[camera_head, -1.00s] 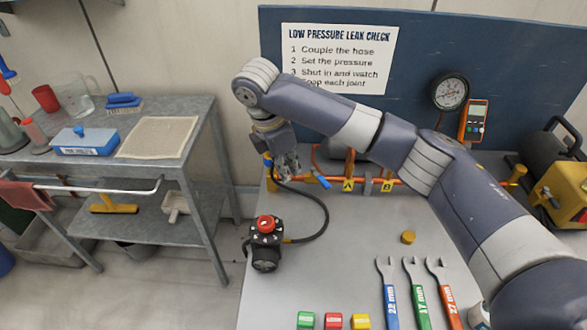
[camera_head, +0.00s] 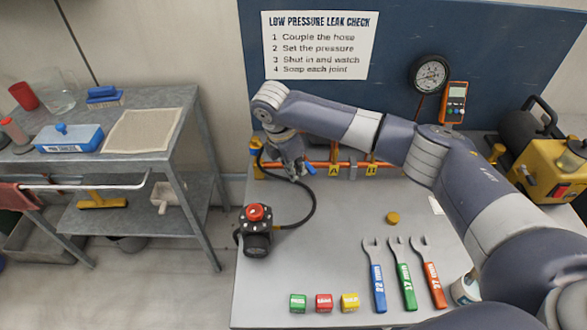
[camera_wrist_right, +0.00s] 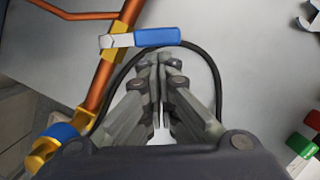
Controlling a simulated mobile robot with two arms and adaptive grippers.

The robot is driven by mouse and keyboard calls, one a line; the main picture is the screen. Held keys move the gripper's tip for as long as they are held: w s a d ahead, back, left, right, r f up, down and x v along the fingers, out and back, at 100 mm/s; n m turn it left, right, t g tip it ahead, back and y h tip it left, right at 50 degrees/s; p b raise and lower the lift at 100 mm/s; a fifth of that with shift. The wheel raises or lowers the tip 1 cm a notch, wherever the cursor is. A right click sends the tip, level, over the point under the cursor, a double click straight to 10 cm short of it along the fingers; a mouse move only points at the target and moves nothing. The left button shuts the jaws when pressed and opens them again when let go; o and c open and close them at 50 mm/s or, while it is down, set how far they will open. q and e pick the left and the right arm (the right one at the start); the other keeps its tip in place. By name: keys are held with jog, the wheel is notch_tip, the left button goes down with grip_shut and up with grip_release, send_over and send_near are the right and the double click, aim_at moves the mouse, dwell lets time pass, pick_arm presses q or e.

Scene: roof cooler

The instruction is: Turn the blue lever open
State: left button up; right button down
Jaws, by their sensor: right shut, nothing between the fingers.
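The blue lever (camera_wrist_right: 157,37) sits on a brass valve on the copper pipe (camera_wrist_right: 103,72) in the right wrist view. Its handle points away from the pipe, roughly crosswise to it. In the head view the blue lever (camera_head: 309,167) shows small beside my right gripper (camera_head: 296,172). In the right wrist view my right gripper (camera_wrist_right: 162,60) is shut and empty, its tips just short of the lever's handle; I cannot tell whether they touch it. My left gripper is in neither view.
A black hose (camera_head: 312,205) loops from the pipe's left end to a black device with a red knob (camera_head: 255,213). Wrenches (camera_head: 404,275) and coloured blocks (camera_head: 324,302) lie near the front. Yellow tags A (camera_head: 334,170) and B mark the pipe.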

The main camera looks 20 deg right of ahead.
jog(key=shift+d+n+p, duration=0.25)
jog(key=shift+n+p, duration=0.15)
jog(key=shift+p, duration=0.15)
